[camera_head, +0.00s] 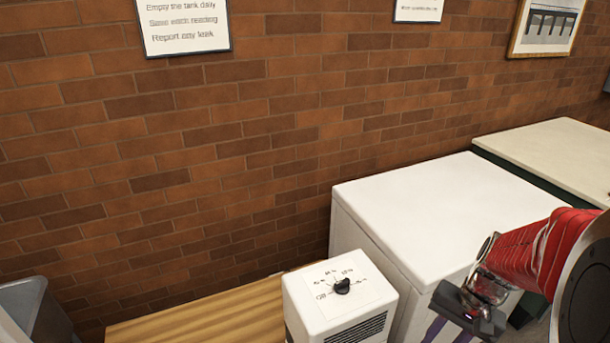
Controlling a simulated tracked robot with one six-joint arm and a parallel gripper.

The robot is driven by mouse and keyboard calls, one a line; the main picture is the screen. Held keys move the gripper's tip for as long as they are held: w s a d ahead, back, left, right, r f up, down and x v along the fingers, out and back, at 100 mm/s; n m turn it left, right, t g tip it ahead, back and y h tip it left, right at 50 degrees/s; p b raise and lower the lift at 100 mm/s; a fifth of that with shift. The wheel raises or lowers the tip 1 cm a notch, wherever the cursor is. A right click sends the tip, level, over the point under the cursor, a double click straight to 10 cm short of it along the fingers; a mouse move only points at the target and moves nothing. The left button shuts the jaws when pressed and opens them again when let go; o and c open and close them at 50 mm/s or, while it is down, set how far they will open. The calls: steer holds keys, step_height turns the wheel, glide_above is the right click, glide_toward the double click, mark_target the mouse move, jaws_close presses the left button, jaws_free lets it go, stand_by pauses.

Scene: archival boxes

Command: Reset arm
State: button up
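My arm comes in at the right edge, with a red ribbed section and a dark round joint. My gripper (468,312) is at its lower left end, pointing down, in front of the big white box-shaped unit. Its grey body shows, with purple parts below it that run off the bottom edge. The fingertips are out of frame, so I cannot tell whether it is open or shut, or whether it holds anything.
A small white unit with a black dial (342,286) stands left of my gripper, by a wooden surface (205,318). The large white unit (440,205) stands behind. A pale-topped dark cabinet (555,150) is farther right. A grey bin (22,305) is at lower left. A brick wall (200,160) closes the back.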

steer(key=s+a+r+n+t+h, duration=0.2)
steer(key=a+r+n+t, duration=0.3)
steer(key=a+r, duration=1)
steer(key=s+r+n, duration=0.1)
steer(key=n, duration=0.1)
steer(key=shift+n+t+h, duration=0.3)
steer(key=shift+n+t, duration=0.1)
